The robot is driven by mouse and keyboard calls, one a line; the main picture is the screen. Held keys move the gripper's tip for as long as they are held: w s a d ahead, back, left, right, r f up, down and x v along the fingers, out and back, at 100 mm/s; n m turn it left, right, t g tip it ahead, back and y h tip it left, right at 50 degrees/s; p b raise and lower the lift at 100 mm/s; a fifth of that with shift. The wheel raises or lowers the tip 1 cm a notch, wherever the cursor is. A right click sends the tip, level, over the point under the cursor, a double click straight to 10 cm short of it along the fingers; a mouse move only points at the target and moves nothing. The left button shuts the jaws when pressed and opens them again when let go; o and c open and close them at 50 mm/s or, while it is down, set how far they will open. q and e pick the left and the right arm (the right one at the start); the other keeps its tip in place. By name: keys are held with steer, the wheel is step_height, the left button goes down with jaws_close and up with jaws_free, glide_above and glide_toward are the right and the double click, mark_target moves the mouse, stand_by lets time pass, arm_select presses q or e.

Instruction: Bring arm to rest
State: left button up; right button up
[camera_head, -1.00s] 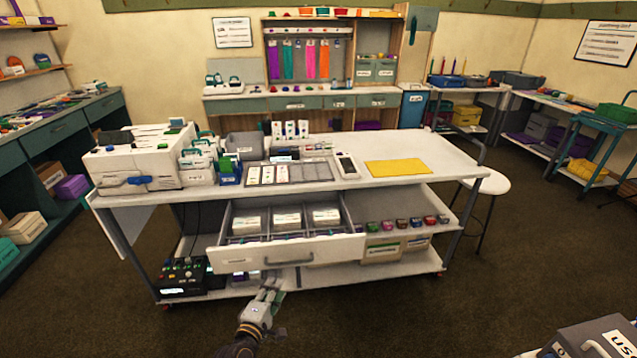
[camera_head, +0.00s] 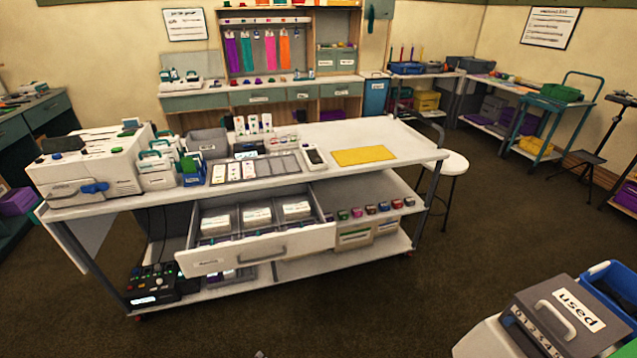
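Only a tiny grey tip of what seems to be my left gripper (camera_head: 261,354) shows at the bottom edge of the head view, below the workbench. The rest of that gripper and its arm are cut off by the picture edge, so I cannot see whether it is open or shut or holds anything. My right gripper and arm are not in view.
A white workbench (camera_head: 300,176) has its drawer (camera_head: 262,248) pulled open, with card stacks inside. A stool (camera_head: 454,162) is beside the bench. The dark floor (camera_head: 390,300) in front is clear.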

arm_select(q)
steer(key=s+a+f+m+g, duration=0.4)
steer(key=s+f+m, duration=0.2)
steer(key=s+f, duration=0.8)
steer(key=s+a+f+m+g+y, duration=0.1)
steer(key=s+a+f+m+g, duration=0.1)
steer(key=s, duration=0.7)
steer(key=s+a+f+m+g+y, duration=0.1)
steer(key=s+a+f+m+g, duration=0.1)
steer(key=s+a+f, duration=0.3)
steer(key=s+a+m+p, duration=0.1)
steer(key=s, duration=0.3)
steer(key=shift+s+f+m, duration=0.15)
steer(key=shift+f+m, duration=0.05)
steer(key=shift+m, duration=0.1)
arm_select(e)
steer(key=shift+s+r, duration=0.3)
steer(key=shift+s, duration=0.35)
arm_select(q)
steer(key=shift+a, duration=0.1)
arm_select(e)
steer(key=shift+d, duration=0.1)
arm_select(q)
steer(key=shift+a, duration=0.1)
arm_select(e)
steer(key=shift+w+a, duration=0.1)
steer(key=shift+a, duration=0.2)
